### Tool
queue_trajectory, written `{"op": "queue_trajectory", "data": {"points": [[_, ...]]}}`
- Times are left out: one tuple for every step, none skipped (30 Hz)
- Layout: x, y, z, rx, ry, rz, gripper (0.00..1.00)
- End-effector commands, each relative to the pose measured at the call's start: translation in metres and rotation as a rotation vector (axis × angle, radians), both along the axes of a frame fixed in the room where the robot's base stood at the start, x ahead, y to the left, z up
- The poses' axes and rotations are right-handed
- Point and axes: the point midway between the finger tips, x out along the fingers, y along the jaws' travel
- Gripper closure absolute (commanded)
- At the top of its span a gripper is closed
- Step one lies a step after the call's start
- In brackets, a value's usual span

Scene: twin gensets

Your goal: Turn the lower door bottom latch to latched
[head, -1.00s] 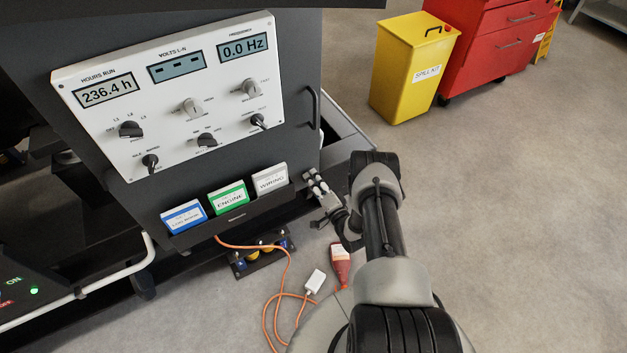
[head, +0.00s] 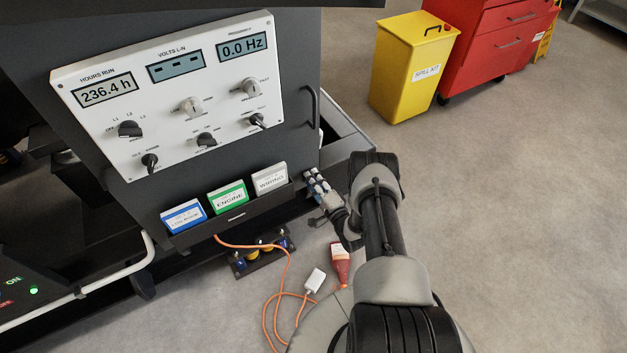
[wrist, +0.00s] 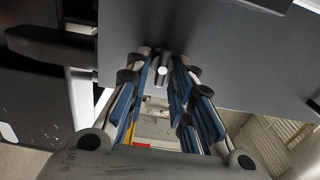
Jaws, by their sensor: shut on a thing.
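The dark lower door (head: 299,60) fills the left of the head view and crosses the top of the wrist view (wrist: 235,50). The bottom latch (wrist: 162,70) is a small dark knob with a pale round end, standing out from the door. My gripper (head: 318,187) is at the door's lower right corner, below the pull handle. In the wrist view my gripper (wrist: 163,88) has its blue-padded fingers on both sides of the latch, shut on it. The latch is hidden in the head view, and its exact angle is hard to read.
Document holders (head: 227,197) stick out along the door's bottom beside my gripper. A yellow spill kit bin (head: 408,75) stands behind; the floor to the right is clear.

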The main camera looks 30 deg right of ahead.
Motion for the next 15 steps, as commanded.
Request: {"op": "queue_trajectory", "data": {"points": [[0.0001, 0.0004, 0.0000, 0.000, 0.000, 0.001, 1.00], [0.0002, 0.0004, 0.0000, 0.000, 0.000, 0.001, 0.77], [0.0002, 0.0004, 0.0000, 0.000, 0.000, 0.001, 0.74], [0.0001, 0.0004, 0.0000, 0.000, 0.000, 0.001, 0.72], [0.0001, 0.0003, 0.0000, 0.000, 0.000, 0.001, 0.70], [0.0001, 0.0003, 0.0000, 0.000, 0.000, 0.001, 0.67], [0.0002, 0.0003, 0.0001, 0.000, 0.000, 0.001, 0.65], [0.0001, 0.0003, 0.0001, 0.000, 0.000, 0.001, 0.65], [0.0001, 0.0002, 0.0001, 0.000, 0.000, 0.001, 0.65], [0.0001, 0.0002, 0.0001, 0.000, 0.000, 0.001, 0.65], [0.0001, 0.0002, 0.0001, -0.001, 0.000, 0.001, 0.65], [0.0001, 0.0002, 0.0001, -0.001, 0.000, 0.000, 0.65], [0.0001, 0.0001, 0.0001, -0.001, 0.000, 0.000, 0.65], [0.0001, 0.0001, 0.0001, -0.001, 0.000, 0.000, 0.65], [0.0000, 0.0001, 0.0001, -0.001, 0.000, 0.000, 0.65]]}}
